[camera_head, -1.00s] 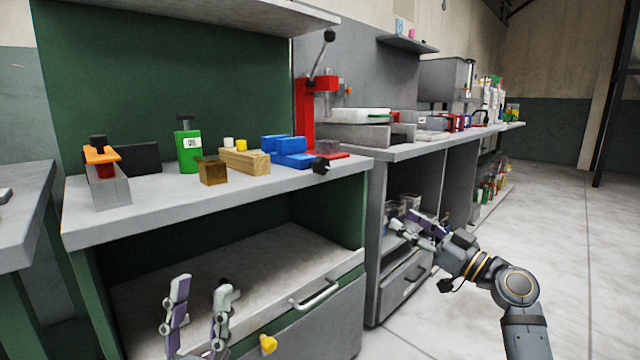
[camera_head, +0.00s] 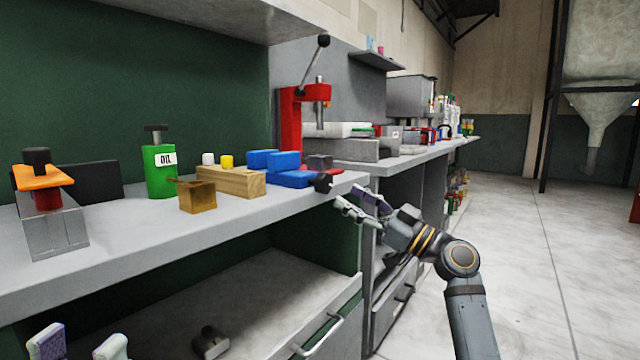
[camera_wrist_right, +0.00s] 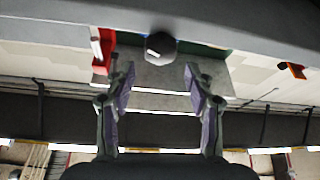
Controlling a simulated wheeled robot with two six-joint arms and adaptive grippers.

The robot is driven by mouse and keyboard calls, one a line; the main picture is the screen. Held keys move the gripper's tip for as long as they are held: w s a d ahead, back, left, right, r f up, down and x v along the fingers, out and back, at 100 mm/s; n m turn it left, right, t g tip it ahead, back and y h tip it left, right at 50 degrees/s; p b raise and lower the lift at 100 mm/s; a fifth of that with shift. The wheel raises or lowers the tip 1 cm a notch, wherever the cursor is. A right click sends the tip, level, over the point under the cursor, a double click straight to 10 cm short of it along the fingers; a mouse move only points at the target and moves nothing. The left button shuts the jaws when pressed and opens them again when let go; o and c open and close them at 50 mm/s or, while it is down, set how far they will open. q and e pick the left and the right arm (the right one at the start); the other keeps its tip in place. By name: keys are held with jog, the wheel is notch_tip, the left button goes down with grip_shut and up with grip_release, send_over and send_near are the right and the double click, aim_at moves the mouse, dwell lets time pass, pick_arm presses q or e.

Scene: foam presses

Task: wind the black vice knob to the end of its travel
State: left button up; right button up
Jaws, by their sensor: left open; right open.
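The black vice knob (camera_head: 322,183) sticks out at the front right of the blue vice (camera_head: 280,168), at the bench's edge. It also shows in the right wrist view (camera_wrist_right: 160,48), ahead of and between the fingers. My right gripper (camera_head: 356,200) is open and empty, just right of and slightly below the knob in the head view, apparently not touching it. The right wrist view shows its spread fingers (camera_wrist_right: 158,82) with nothing between them. My left gripper (camera_head: 80,346) is open and empty at the bottom left, below the bench top and partly cut off.
On the bench top (camera_head: 130,222) stand a wooden block (camera_head: 230,182), a brass-coloured cube (camera_head: 198,197), a green oil can (camera_head: 159,170) and an orange-topped fixture (camera_head: 50,220). A red press (camera_head: 291,120) rises behind the vice. A dark part (camera_head: 210,342) lies on the lower shelf. The floor at right is clear.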

aim_at(328, 185)
jog(key=b+x, duration=0.1)
jog(key=x, duration=0.7)
jog(key=shift+w+a, duration=0.1)
jog(key=shift+a, duration=0.05)
jog(key=c, duration=0.9)
jog(key=m+p, duration=0.1)
jog(key=m+t+h+p, duration=0.1)
jog(key=m, duration=0.1)
jog(key=m+t+p, duration=0.1)
jog(key=shift+r+m+h, duration=0.3)
jog(key=shift+m, duration=0.1)
jog(key=shift+f+m+t+p, duration=0.1)
jog(key=shift+m+t+p, duration=0.25)
jog(key=shift+m, duration=0.25)
jog(key=shift+f, duration=0.15)
jog(key=shift+f+m, duration=0.1)
jog(key=shift+m, duration=0.2)
